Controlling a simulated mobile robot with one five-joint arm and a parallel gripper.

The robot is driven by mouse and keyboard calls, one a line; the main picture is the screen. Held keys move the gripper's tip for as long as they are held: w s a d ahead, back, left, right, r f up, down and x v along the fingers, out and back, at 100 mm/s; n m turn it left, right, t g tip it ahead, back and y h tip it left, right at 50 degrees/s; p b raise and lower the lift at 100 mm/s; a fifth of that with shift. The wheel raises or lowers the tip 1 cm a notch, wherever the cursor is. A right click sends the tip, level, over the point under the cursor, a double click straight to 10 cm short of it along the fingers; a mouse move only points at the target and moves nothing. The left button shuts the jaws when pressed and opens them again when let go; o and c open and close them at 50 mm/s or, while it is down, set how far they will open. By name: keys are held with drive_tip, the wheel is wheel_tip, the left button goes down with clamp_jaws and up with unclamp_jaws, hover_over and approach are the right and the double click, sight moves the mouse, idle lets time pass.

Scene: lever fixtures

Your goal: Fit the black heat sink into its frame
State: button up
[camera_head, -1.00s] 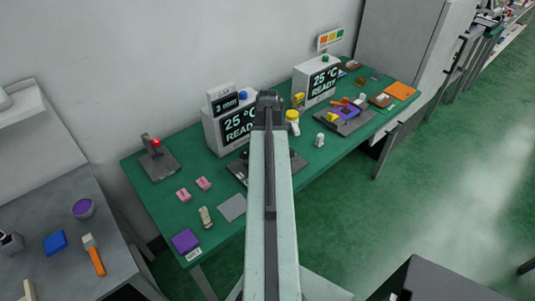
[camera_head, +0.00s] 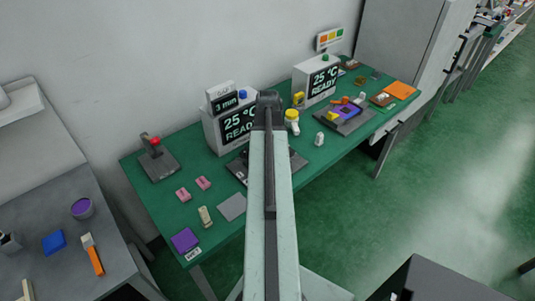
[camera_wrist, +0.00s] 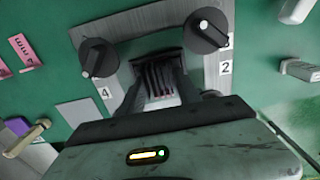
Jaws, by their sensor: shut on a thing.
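The black heat sink (camera_wrist: 157,77), with dark upright fins, sits between my fingers in the wrist view. My gripper (camera_wrist: 166,90) is shut on it, over the grey fixture plate (camera_wrist: 131,52). Two black knobs with white tips, a left one (camera_wrist: 97,58) and a right one (camera_wrist: 206,32), flank it on the plate. The frame under the heat sink is mostly hidden, so I cannot tell how deep or whether it is seated. In the head view my gripper (camera_head: 268,101) hides most of the fixture.
A display box (camera_head: 233,125) stands behind the fixture, and a second display (camera_head: 317,83) farther right. A red-knobbed lever fixture (camera_head: 157,158), pink pieces (camera_head: 203,183), a purple block (camera_head: 185,240) and a yellow-topped white item (camera_head: 292,121) stand around on the green bench.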

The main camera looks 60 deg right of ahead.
drive_tip(key=shift+f+b, duration=0.5)
drive_tip(key=shift+f, duration=0.1)
drive_tip(key=o, duration=1.4)
drive_tip(key=shift+c, duration=0.2)
drive_tip(key=shift+r, duration=0.1)
wheel_tip(320, 180, up, 8)
drive_tip(key=p, duration=0.8)
drive_tip(key=shift+s+f, duration=0.1)
drive_tip(key=shift+f, duration=0.1)
